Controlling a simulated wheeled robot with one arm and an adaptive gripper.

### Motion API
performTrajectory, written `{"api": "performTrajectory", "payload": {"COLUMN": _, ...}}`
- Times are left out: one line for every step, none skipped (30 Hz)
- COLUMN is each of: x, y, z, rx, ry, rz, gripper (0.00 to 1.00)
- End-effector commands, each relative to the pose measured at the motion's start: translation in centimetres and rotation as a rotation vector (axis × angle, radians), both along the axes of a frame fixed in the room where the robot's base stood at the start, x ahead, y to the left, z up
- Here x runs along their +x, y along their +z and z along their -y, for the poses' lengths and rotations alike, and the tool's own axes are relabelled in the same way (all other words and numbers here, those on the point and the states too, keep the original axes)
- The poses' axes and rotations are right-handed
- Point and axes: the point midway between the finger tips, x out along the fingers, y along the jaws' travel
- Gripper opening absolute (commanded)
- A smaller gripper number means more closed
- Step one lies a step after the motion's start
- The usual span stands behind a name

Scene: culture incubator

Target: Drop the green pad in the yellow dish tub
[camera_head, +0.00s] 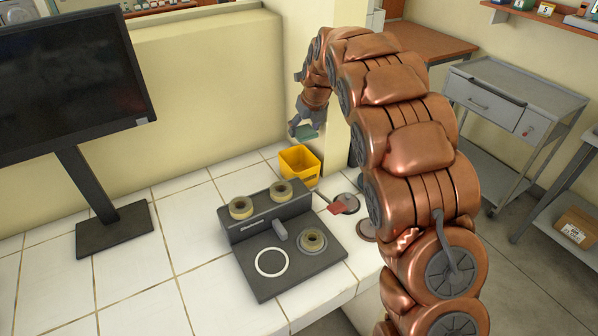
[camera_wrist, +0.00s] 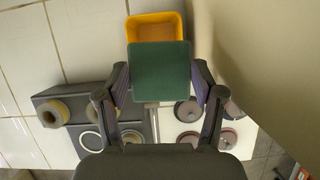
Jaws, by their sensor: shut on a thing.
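The green pad (camera_wrist: 160,75) is a flat dark green square held between the fingers of my gripper (camera_wrist: 161,82) in the wrist view. The yellow dish tub (camera_head: 298,168) stands on the white tiled counter near the wall corner. In the wrist view the tub (camera_wrist: 155,20) shows beyond the pad, which hides its near part. The pad is apart from the tub in the head view.
A dark grey machine (camera_head: 290,258) with several tape-like rings stands in front of the tub. A red-tipped item (camera_head: 337,208) and round grey discs lie right of it. A black monitor (camera_head: 72,85) stands at left. A wall and pillar (camera_head: 335,120) are close to my gripper.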

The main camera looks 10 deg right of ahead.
Motion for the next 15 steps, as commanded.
{"api": "performTrajectory", "payload": {"x": 0.0, "y": -1.0, "z": 0.0, "rx": 0.001, "ry": 0.000, "rz": -0.001, "gripper": 0.40}}
{"api": "performTrajectory", "payload": {"x": 0.0, "y": -1.3, "z": 0.0, "rx": 0.000, "ry": 0.001, "rz": -0.001, "gripper": 0.40}}
{"api": "performTrajectory", "payload": {"x": 0.0, "y": -1.8, "z": 0.0, "rx": 0.001, "ry": 0.000, "rz": -0.001, "gripper": 0.40}}
{"api": "performTrajectory", "payload": {"x": 0.0, "y": -2.1, "z": 0.0, "rx": 0.000, "ry": 0.000, "rz": -0.002, "gripper": 0.40}}
{"api": "performTrajectory", "payload": {"x": 0.0, "y": -2.4, "z": 0.0, "rx": -0.001, "ry": 0.000, "rz": -0.002, "gripper": 0.40}}
{"api": "performTrajectory", "payload": {"x": 0.0, "y": -2.9, "z": 0.1, "rx": -0.001, "ry": 0.000, "rz": -0.002, "gripper": 0.40}}
{"api": "performTrajectory", "payload": {"x": 0.0, "y": -3.2, "z": 0.1, "rx": -0.001, "ry": 0.000, "rz": -0.002, "gripper": 0.40}}
{"api": "performTrajectory", "payload": {"x": 0.0, "y": -3.4, "z": 0.1, "rx": -0.001, "ry": 0.000, "rz": -0.002, "gripper": 0.40}}
{"api": "performTrajectory", "payload": {"x": 0.0, "y": -3.8, "z": 0.1, "rx": 0.000, "ry": -0.001, "rz": -0.002, "gripper": 0.40}}
{"api": "performTrajectory", "payload": {"x": 0.0, "y": -3.9, "z": 0.2, "rx": -0.001, "ry": -0.001, "rz": -0.001, "gripper": 0.40}}
{"api": "performTrajectory", "payload": {"x": 0.0, "y": -4.1, "z": 0.2, "rx": -0.001, "ry": -0.001, "rz": -0.001, "gripper": 0.40}}
{"api": "performTrajectory", "payload": {"x": 0.0, "y": -4.2, "z": 0.2, "rx": -0.001, "ry": -0.001, "rz": -0.001, "gripper": 0.40}}
{"api": "performTrajectory", "payload": {"x": 0.0, "y": -4.3, "z": 0.2, "rx": 0.000, "ry": -0.002, "rz": -0.001, "gripper": 0.40}}
{"api": "performTrajectory", "payload": {"x": 0.0, "y": -4.3, "z": 0.2, "rx": 0.000, "ry": -0.002, "rz": 0.000, "gripper": 0.40}}
{"api": "performTrajectory", "payload": {"x": 0.0, "y": -4.4, "z": 0.3, "rx": 0.000, "ry": -0.002, "rz": 0.000, "gripper": 0.40}}
